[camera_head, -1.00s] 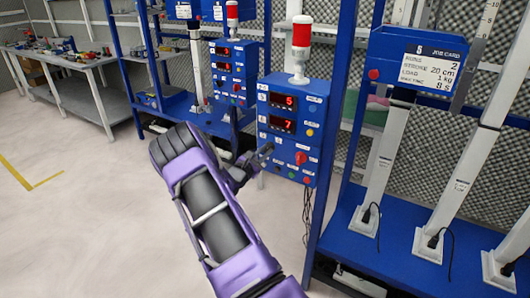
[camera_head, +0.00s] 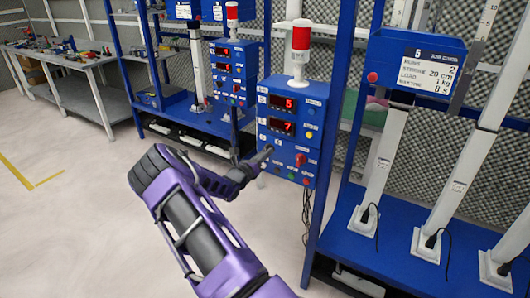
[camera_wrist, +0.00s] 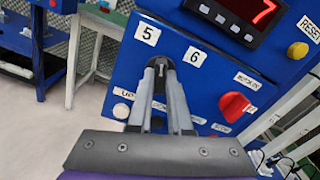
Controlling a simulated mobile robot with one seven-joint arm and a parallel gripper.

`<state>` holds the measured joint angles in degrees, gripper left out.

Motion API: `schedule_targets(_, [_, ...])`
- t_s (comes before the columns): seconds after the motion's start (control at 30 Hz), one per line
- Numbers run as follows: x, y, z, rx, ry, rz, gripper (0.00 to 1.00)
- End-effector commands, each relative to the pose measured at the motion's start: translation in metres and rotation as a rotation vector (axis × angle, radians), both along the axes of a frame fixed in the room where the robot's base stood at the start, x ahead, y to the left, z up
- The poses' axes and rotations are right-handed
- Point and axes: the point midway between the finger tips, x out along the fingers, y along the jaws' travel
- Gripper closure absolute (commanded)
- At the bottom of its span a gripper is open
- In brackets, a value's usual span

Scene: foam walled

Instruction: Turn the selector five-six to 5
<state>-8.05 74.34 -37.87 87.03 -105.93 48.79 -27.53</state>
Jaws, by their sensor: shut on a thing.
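The selector five-six (camera_wrist: 160,69) sits on a blue control box, below the white labels "5" (camera_wrist: 147,33) and "6" (camera_wrist: 195,56). In the wrist view only a small dark part of it shows between my fingertips, and which label it points to cannot be told. My gripper (camera_wrist: 161,72) is shut on it, with its fingers against the panel front. In the head view my gripper (camera_head: 267,150) reaches the left side of the box face (camera_head: 291,145) and hides the selector.
A red knob (camera_wrist: 234,107) is close on the right of my fingers, and a white button (camera_wrist: 121,111) at their left. Displays (camera_head: 289,104) above read 5 and 7. A red-topped beacon (camera_head: 300,38) stands on the box. A blue rack post (camera_head: 335,120) is at the right.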

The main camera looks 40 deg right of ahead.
Motion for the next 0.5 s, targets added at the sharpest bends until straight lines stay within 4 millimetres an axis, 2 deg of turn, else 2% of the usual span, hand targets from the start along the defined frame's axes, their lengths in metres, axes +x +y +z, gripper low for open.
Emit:
schedule_targets(0.2, [-0.0001,0.0004,0.0001,-0.044,0.108,0.001,1.00])
schedule_targets(0.5, [0.0000,0.0007,-0.0004,-0.070,0.173,0.001,1.00])
